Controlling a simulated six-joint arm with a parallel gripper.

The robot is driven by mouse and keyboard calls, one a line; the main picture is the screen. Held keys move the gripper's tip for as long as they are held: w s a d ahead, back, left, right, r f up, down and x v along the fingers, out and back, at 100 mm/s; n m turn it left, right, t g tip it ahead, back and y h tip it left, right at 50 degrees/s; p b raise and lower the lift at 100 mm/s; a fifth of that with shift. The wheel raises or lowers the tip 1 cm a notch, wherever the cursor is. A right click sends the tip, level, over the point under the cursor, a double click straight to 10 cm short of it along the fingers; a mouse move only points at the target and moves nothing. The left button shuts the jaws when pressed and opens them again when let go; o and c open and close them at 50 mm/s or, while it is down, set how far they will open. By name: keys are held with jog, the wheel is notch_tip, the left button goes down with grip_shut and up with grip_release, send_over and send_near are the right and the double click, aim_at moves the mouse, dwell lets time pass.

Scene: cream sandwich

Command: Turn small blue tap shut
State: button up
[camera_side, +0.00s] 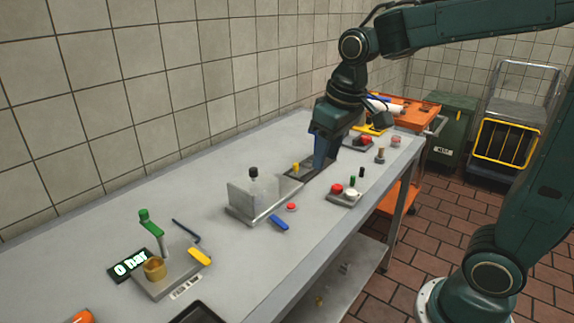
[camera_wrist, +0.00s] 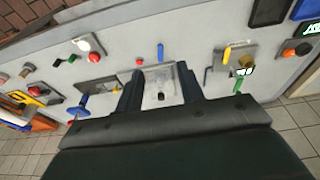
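A small blue tap handle (camera_side: 279,222) lies at the front of the metal bracket (camera_side: 240,206), near a red button (camera_side: 291,207) in the side view. In the wrist view a small blue handle (camera_wrist: 160,50) shows at the bracket's far edge, framed between the fingers. Another blue lever (camera_wrist: 83,100) stands left of the fingers. My gripper (camera_wrist: 158,82) is open and empty, its two fingers apart. In the side view it hangs over the bench behind and to the right of the bracket, with its fingertips hard to make out. What sits directly behind my gripper is hidden.
A black knob (camera_side: 254,171) tops the bracket and a yellow knob (camera_side: 296,167) stands beside it. A block with red and white buttons (camera_side: 343,194) is to the right. A green lever (camera_side: 150,222) and a 0 bar display (camera_side: 130,265) stand left. Bare bench lies between.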

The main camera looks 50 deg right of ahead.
jog(key=shift+s+a+r+t, duration=0.15)
jog(key=shift+s+r, duration=0.1)
jog(key=shift+s, duration=0.45)
jog(key=shift+s+a+r+t, duration=0.1)
jog(key=shift+s+r+t, duration=0.1)
jog(key=shift+s, duration=0.5)
jog(key=m+g, duration=0.2)
jog(key=g, duration=0.1)
send_over(283, 224)
notch_tip(283, 224, down, 11)
jog(key=shift+r, duration=0.2)
notch_tip(283, 224, down, 14)
jog(key=shift+r, duration=0.1)
jog(key=shift+c, duration=0.2)
